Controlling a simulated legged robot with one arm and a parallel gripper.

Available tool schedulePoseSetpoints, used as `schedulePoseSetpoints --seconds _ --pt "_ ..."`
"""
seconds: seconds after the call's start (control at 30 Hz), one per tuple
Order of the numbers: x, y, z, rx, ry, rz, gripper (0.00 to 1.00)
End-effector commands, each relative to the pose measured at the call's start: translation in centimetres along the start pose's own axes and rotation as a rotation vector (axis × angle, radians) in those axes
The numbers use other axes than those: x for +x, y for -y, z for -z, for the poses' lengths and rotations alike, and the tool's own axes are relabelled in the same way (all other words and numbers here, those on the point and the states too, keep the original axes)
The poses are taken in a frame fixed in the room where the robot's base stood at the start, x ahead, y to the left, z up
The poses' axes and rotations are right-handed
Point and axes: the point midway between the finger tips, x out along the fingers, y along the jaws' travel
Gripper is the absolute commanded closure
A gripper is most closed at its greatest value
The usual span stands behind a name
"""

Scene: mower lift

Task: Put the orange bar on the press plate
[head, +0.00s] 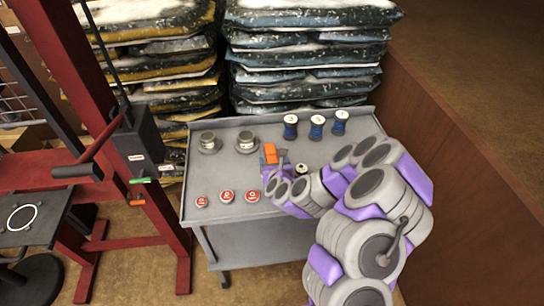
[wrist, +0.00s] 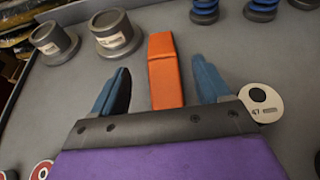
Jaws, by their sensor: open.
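The orange bar (head: 270,154) lies on the grey cart top. In the wrist view the orange bar (wrist: 165,72) stands between my two blue fingers, with a visible gap on each side. My gripper (head: 273,167) is open at the near end of the bar; the wrist view also shows my gripper (wrist: 160,68) low around it. Whether the fingers touch the cart top is unclear. A dark plate (head: 48,207) with a white ring on it is at the far left, beside the red frame, and looks like the press plate. It is cut by the picture edge.
The cart (head: 225,172) also carries two grey weights (head: 246,141), blue spools (head: 317,127), red-topped discs (head: 227,196) and a round tag (wrist: 259,101). The red frame (head: 130,190) with a lever stands left. Stacked bags (head: 305,55) are behind; a brown wall (head: 455,150) is right.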

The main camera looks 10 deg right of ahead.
Motion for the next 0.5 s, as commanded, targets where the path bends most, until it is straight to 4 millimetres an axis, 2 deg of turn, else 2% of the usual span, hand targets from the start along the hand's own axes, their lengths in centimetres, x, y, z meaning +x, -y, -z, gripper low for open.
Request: schedulePoseSetpoints --seconds 0.2,0.5 --pt "-2.7 0.0 0.0 0.003 -0.004 -0.001 0.23" --pt "-3.3 0.4 -0.1 -0.009 -0.014 0.018 0.23"
